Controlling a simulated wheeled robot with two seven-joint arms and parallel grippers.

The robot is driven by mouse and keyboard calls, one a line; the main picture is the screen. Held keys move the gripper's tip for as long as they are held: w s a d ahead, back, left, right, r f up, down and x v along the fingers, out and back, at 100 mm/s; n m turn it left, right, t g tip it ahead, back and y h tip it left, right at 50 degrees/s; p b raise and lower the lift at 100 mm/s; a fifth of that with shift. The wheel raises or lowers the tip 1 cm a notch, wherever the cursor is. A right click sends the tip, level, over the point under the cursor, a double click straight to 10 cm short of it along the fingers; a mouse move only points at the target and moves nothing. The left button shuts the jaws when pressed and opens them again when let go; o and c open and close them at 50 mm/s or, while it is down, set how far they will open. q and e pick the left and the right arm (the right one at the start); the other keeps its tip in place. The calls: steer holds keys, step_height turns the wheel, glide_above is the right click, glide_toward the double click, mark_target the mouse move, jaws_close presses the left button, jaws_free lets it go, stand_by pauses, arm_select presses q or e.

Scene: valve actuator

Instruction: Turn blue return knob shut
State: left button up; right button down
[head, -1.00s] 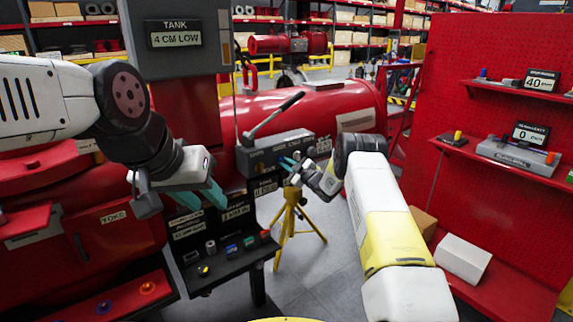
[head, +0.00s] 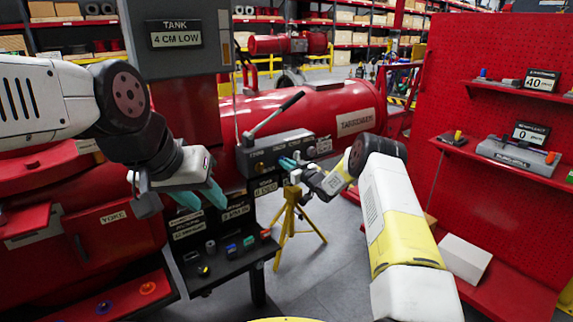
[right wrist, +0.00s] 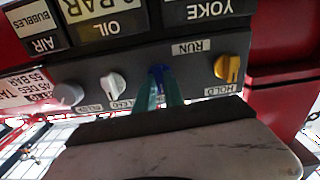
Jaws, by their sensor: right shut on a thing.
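The blue return knob (right wrist: 158,71) sits on the front of a grey panel in the right wrist view, between a white knob (right wrist: 113,83) and a yellow knob (right wrist: 228,68). My right gripper (right wrist: 160,84) is shut on it, with a teal finger on each side covering most of it. In the head view my right gripper (head: 289,165) meets the front of the grey pump box (head: 276,147), and the blue knob is too small to tell there. My left gripper (head: 203,197) is open and empty, in front of the dark stand at left.
A grey knob (right wrist: 68,93) is further left on the panel. A lever handle (head: 276,112) rises from the pump box. A yellow tripod (head: 290,222) stands below. A red pegboard with shelves (head: 505,145) is at right. A small-parts tray (head: 228,255) lies below my left gripper.

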stand_by(0.4)
steer(key=c, duration=1.4)
jaws_free()
steer(key=shift+c, duration=0.2)
steer(key=v, duration=0.7)
steer(key=shift+s+d, duration=0.25)
steer(key=shift+s, duration=0.05)
